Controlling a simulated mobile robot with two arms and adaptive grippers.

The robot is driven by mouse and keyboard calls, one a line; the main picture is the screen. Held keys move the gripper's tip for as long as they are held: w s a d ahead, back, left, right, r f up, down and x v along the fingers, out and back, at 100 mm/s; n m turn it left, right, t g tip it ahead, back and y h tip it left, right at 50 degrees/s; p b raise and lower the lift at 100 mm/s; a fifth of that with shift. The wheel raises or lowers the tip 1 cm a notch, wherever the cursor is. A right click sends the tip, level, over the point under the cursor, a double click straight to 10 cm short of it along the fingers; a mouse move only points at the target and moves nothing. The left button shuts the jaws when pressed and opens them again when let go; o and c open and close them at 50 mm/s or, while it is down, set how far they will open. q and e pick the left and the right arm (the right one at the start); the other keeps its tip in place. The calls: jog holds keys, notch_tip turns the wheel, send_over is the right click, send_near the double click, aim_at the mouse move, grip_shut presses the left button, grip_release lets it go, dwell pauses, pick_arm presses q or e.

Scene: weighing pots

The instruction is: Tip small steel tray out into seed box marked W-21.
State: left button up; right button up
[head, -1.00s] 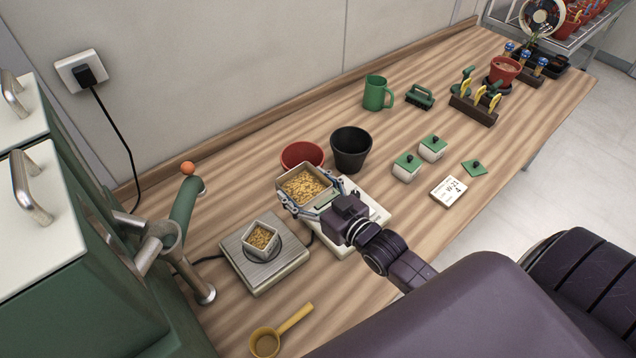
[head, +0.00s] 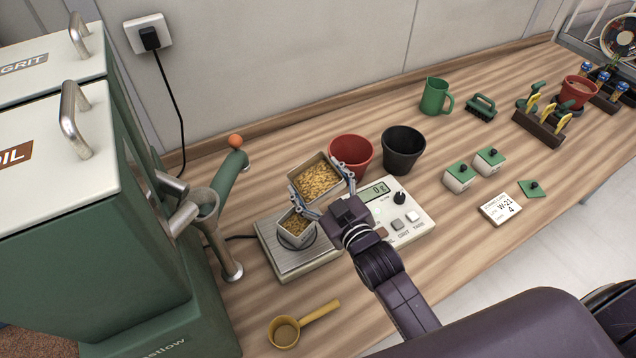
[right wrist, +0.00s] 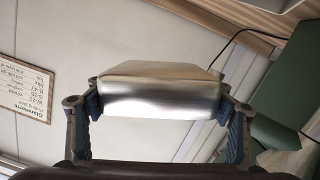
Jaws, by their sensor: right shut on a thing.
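My right gripper (head: 322,198) is shut on a small steel tray (head: 337,170) filled with golden seeds, held above the back of the scale. In the right wrist view, the shiny tray (right wrist: 160,90) sits between both fingers, its inside hidden. A small open pale box (head: 295,239), part full of seeds, stands on the scale plate just below and in front of the tray. No mark on this box can be read. A card (head: 500,209) reading W-21 lies to the right beside a loose green lid (head: 534,189). My left gripper is out of view.
The scale (head: 412,226) reads 0 g. A red pot (head: 350,154) and black pot (head: 403,150) stand close behind the tray. Two lidded boxes (head: 458,180) are further right. A green dispenser (head: 150,230) with spouts stands left; a yellow scoop (head: 284,332) lies in front.

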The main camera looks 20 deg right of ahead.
aim_at(301, 194)
jog(key=shift+f+n+b, duration=0.7)
jog(key=shift+n+b, duration=0.1)
jog(key=shift+b, duration=0.15)
jog(key=shift+a+n+t, duration=0.2)
jog(key=shift+n+t, duration=0.1)
jog(key=shift+n, duration=0.4)
jog(key=shift+a+f+n+h+b, duration=0.1)
jog(key=shift+f+n+h+b, duration=0.25)
jog(key=shift+n, duration=0.45)
jog(key=n+b, duration=0.1)
jog(key=n, duration=0.1)
jog(key=a+f+n+b, duration=0.1)
jog(key=n+b, duration=0.1)
jog(key=a+n+t+b, duration=0.1)
jog(key=n+b, duration=0.1)
jog(key=n, duration=0.1)
jog(key=shift+s+a+f, duration=0.1)
jog(key=shift+s+f, duration=0.2)
jog(key=n, duration=0.1)
jog(key=a+n+b, duration=0.1)
jog(key=shift+s+r+n+t, duration=0.1)
jog(key=shift+n+t, duration=0.2)
jog(key=shift+n, duration=0.1)
jog(key=shift+s+a+r+n+b, duration=0.15)
jog(key=shift+a+n+b, duration=0.25)
jog(key=shift+n, duration=0.7)
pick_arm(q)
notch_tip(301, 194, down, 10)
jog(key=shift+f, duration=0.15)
